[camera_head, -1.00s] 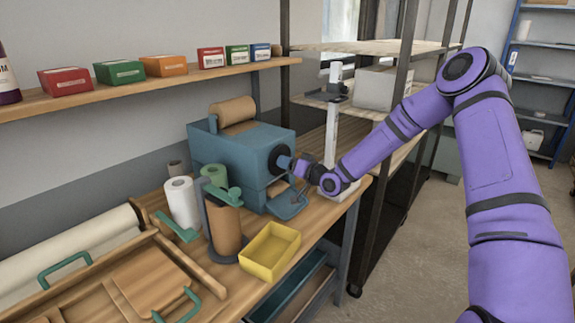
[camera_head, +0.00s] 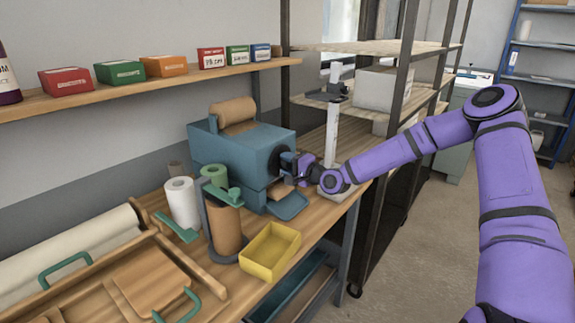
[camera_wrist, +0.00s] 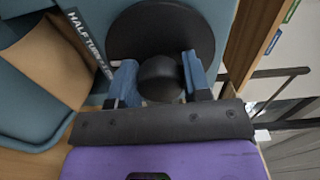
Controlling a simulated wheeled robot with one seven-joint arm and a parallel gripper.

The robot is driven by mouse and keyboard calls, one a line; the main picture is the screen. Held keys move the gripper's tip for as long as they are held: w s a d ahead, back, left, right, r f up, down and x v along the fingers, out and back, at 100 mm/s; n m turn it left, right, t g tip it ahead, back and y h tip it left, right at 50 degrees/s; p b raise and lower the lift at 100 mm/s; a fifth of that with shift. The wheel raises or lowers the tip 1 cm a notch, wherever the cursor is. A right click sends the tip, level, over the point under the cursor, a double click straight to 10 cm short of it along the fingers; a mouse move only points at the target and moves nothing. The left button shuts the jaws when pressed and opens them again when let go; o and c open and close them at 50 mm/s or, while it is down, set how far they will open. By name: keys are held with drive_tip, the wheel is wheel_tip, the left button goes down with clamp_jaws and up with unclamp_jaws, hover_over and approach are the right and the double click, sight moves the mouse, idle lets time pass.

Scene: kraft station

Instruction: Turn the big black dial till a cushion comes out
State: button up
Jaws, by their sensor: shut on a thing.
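The big black dial (camera_wrist: 152,27) is on the front of the blue machine (camera_head: 240,150). In the wrist view it is a wide black disc with a rounded black knob (camera_wrist: 160,78) standing out in its middle. My gripper (camera_wrist: 160,82) is shut on that knob, with one blue finger on each side of it. In the head view my gripper (camera_head: 290,165) is at the machine's front, and it hides most of the dial. A roll of brown paper (camera_head: 233,113) sits on top of the machine. A blue tray (camera_head: 288,206) juts out below the dial.
A yellow bin (camera_head: 270,250) stands on the bench in front of the machine. A brown roll on a stand (camera_head: 226,228) and a white roll (camera_head: 181,203) are to the left. A dark shelf post (camera_head: 385,130) rises behind my arm.

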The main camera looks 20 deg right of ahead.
drive_tip(key=shift+m, duration=1.1)
drive_tip(key=o, duration=0.9)
drive_tip(key=v, duration=1.1)
drive_tip(key=shift+a+f, duration=0.1)
